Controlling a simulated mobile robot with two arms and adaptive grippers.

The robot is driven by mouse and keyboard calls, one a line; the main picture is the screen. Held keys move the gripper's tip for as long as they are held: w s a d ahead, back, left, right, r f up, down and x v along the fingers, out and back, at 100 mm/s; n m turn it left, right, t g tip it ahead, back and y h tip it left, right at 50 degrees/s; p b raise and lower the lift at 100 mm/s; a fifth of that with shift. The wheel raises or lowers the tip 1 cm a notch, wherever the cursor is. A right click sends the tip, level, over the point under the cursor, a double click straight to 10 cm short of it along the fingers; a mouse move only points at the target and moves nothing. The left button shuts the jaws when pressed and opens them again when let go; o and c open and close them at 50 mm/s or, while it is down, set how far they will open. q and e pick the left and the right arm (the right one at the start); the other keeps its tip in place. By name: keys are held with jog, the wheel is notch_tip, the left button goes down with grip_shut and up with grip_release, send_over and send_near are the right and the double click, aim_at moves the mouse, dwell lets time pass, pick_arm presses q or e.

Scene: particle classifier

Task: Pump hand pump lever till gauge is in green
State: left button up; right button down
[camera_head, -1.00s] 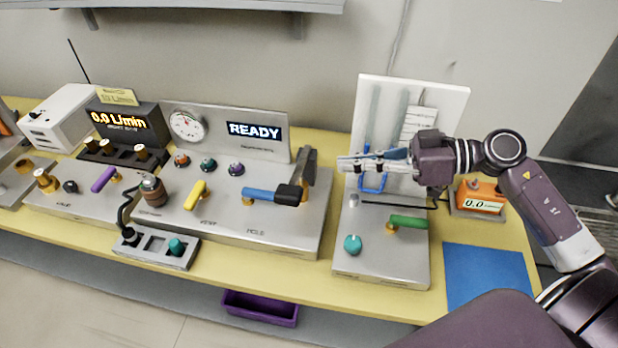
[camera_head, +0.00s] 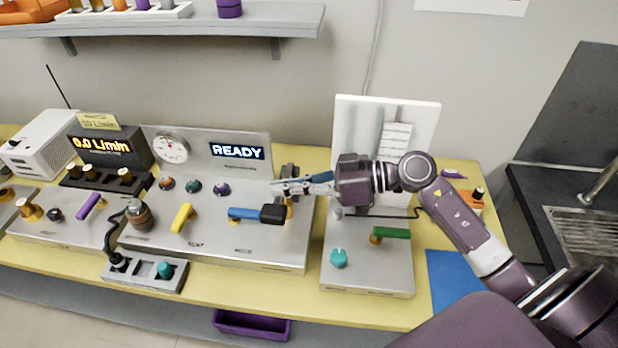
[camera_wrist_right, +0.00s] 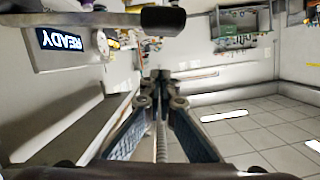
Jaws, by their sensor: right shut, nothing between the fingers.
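The round gauge (camera_head: 171,148) is a white dial on the upright metal panel. Its needle and coloured zones are too small to read. What looks like the pump lever ends in a black grip (camera_head: 273,214) beside a blue handle. In the right wrist view a grey bar with a black grip (camera_wrist_right: 163,20) crosses the top. My right gripper (camera_head: 278,188) is shut and empty, its tips just above and behind the black grip in the head view. Contact cannot be told. Its closed fingers (camera_wrist_right: 160,77) show in the wrist view. My left gripper is not in view.
A READY display (camera_head: 237,151) is right of the gauge. Yellow (camera_head: 182,217), purple (camera_head: 90,206) and green (camera_head: 392,233) handles and several knobs stand on the metal boxes. A white upright board (camera_head: 350,125) is behind my right gripper. A blue mat (camera_head: 452,278) lies at the right.

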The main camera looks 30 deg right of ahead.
aim_at(285, 209)
jog(key=shift+s+a+f, duration=0.1)
jog(key=shift+s+f, duration=0.1)
jog(key=shift+f, duration=0.8)
jog(key=shift+s+a+f, duration=0.1)
jog(key=shift+s+f, duration=0.1)
jog(key=shift+f, duration=0.8)
